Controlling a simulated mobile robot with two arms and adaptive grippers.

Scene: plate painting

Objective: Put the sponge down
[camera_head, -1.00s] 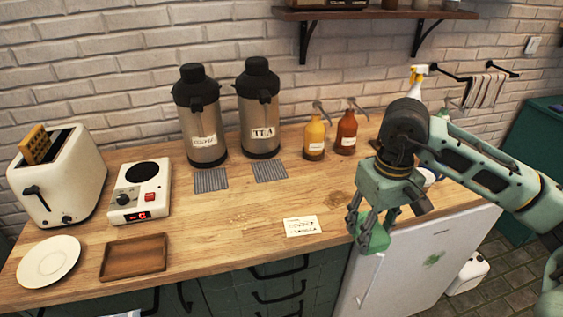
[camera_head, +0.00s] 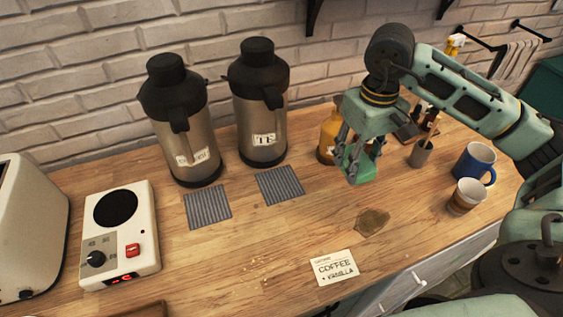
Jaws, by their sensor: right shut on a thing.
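My right gripper (camera_head: 362,158) hangs over the counter, pointing down, in front of the orange syrup bottle. It is shut on a green sponge (camera_head: 361,170), which shows between and below the fingers. The fingers and the similar green color partly hide the sponge. The sponge appears above the wooden counter (camera_head: 260,235); a gap below it is hard to judge. A brown spill (camera_head: 372,222) lies on the counter just below and in front of it. My left gripper is not in view.
Coffee (camera_head: 182,120) and tea (camera_head: 260,105) dispensers stand at the back, with grey mats (camera_head: 280,185) before them. A hot plate (camera_head: 118,240) and toaster (camera_head: 25,230) are left. A card (camera_head: 334,267) lies in front. Blue mug (camera_head: 474,163) and cup (camera_head: 467,197) stand right.

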